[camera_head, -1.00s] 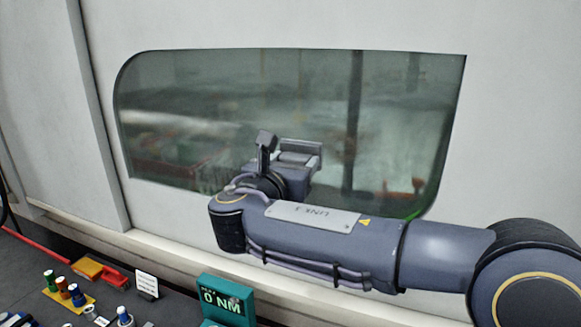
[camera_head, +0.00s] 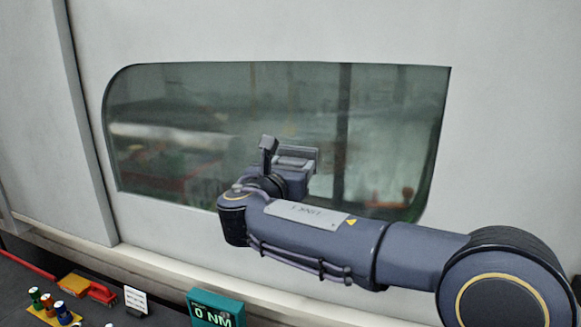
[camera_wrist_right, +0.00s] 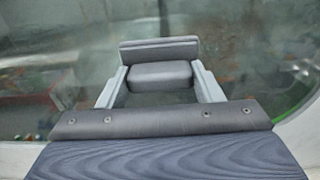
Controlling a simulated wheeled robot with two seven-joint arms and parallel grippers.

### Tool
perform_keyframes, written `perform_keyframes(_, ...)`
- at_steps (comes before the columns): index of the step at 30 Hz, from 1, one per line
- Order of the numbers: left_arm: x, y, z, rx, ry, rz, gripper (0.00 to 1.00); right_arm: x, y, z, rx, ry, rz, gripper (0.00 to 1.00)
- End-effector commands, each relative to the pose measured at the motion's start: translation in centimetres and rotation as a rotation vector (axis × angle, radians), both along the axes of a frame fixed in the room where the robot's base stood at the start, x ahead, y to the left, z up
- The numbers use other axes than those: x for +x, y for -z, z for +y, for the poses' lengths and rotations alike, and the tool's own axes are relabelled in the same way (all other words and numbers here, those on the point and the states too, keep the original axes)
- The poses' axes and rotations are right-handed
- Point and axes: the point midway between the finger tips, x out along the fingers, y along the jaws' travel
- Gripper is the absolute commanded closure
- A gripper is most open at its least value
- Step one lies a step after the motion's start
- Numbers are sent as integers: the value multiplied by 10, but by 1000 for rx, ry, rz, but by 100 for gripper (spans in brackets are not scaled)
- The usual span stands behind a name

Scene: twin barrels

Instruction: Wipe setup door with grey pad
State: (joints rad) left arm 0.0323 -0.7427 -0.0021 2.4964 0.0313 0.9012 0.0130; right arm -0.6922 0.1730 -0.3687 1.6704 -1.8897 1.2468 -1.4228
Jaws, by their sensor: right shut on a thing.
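The setup door (camera_head: 510,120) is a large white panel with a dark, rounded glass window (camera_head: 220,100). Cloudy, pale streaks show in the glass. My right gripper (camera_head: 292,170) is in front of the lower middle of the window. It is shut on the grey pad (camera_head: 300,153). In the right wrist view, the pad's grip block (camera_wrist_right: 160,78) sits between both fingers, with its flat plate (camera_wrist_right: 160,50) beyond, facing the glass. I cannot tell for sure whether the plate touches the glass. My left gripper is not in view.
A teal display reading 0 NM (camera_head: 215,308) stands on the dark bench below the door. A small white sign (camera_head: 136,299), a red and yellow item (camera_head: 90,288) and several coloured spools stand at lower left. The area before the glass is otherwise clear.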

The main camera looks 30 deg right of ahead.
Motion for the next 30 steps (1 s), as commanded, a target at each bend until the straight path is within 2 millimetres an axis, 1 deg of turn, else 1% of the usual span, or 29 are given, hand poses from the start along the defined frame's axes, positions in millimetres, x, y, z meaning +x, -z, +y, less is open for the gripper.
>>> perform_keyframes(30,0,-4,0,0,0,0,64,11,0,-13,0,1,0,59)
